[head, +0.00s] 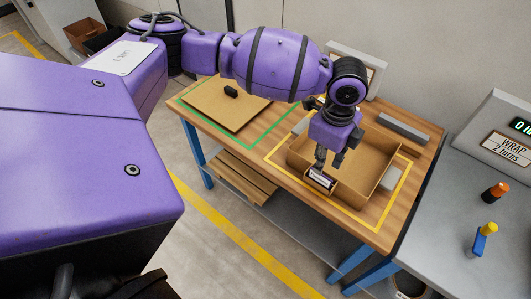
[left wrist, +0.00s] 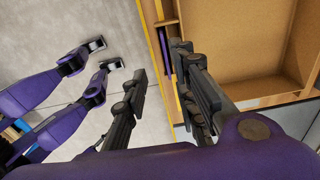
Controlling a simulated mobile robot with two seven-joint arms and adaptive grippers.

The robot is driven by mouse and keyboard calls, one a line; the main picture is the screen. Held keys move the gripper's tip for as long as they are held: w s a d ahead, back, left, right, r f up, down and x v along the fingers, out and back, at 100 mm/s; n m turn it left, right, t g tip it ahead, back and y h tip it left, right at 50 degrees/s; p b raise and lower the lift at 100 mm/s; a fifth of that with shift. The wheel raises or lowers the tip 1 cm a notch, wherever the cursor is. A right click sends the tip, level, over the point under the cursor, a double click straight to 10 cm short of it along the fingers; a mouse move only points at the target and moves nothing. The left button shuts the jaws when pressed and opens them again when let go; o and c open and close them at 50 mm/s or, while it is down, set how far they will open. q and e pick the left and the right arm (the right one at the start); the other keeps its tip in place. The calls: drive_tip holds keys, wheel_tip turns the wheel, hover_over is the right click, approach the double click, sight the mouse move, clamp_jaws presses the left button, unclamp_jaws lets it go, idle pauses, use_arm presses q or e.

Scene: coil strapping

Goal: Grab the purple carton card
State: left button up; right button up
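The open cardboard carton (head: 378,150) stands on the workbench inside a yellow outline. My left gripper (head: 330,160) points down at the carton's front wall. A narrow purple strip (left wrist: 165,48), seemingly the purple carton card seen edge-on, lies along the carton's outer side, close to the right finger. In the head view a dark-framed pale piece (head: 320,178) shows below the fingers; I cannot tell whether it is the card or its holder. My right gripper is not in view.
A brown board (head: 215,105) with a small black block (head: 231,91) lies inside a green outline (head: 263,140). A grey bar (head: 404,127) lies behind the carton. A grey side table (head: 450,215) holds an orange-capped and a yellow-and-blue item. Open floor lies in front.

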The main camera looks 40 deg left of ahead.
sight(319, 179)
use_arm(q)
drive_tip(key=f, duration=0.3)
drive_tip(key=shift+w+f, duration=0.25)
drive_tip(key=shift+f, duration=0.05)
drive_tip(key=f, duration=0.4)
drive_tip(key=shift+w+f, duration=0.1)
drive_tip(key=shift+w, duration=0.1)
drive_tip(key=shift+c, duration=0.2)
clamp_jaws()
